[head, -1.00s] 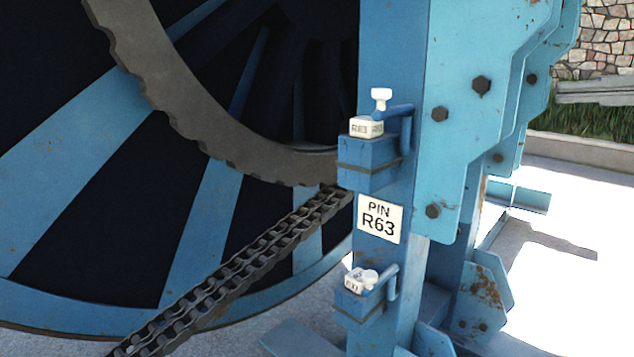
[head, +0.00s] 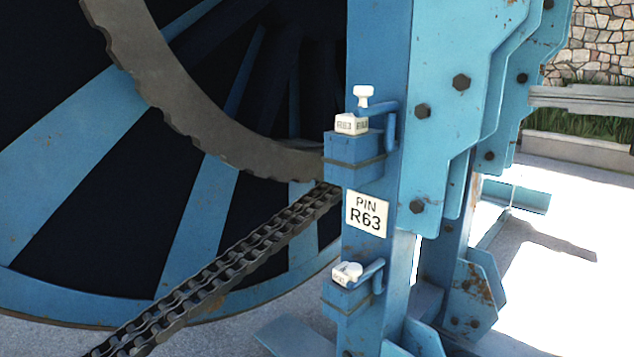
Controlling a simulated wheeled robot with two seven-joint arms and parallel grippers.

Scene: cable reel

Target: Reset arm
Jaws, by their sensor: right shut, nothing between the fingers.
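A blue steel upright (head: 374,60) stands in front of a large reel. A white sign (head: 367,213) on it reads "PIN R63". Above the sign, a white tag block (head: 351,123) marked R63 and a white knob (head: 363,94) sit at the upper blue bracket (head: 352,156). A second white knob and tag (head: 347,273) sit at the lower bracket. My left gripper is not in view. Only a dark sliver at the right edge, which seems to be my right gripper (head: 632,140), shows. It is shut and empty, well apart from the upright.
The reel's toothed ring (head: 190,125) and blue spokes (head: 75,125) fill the left. A heavy chain (head: 215,275) runs diagonally to the upright. Bolted blue plates (head: 440,60) are to its right. Open sunlit paving (head: 570,290) lies at the lower right, before a stone wall (head: 600,40).

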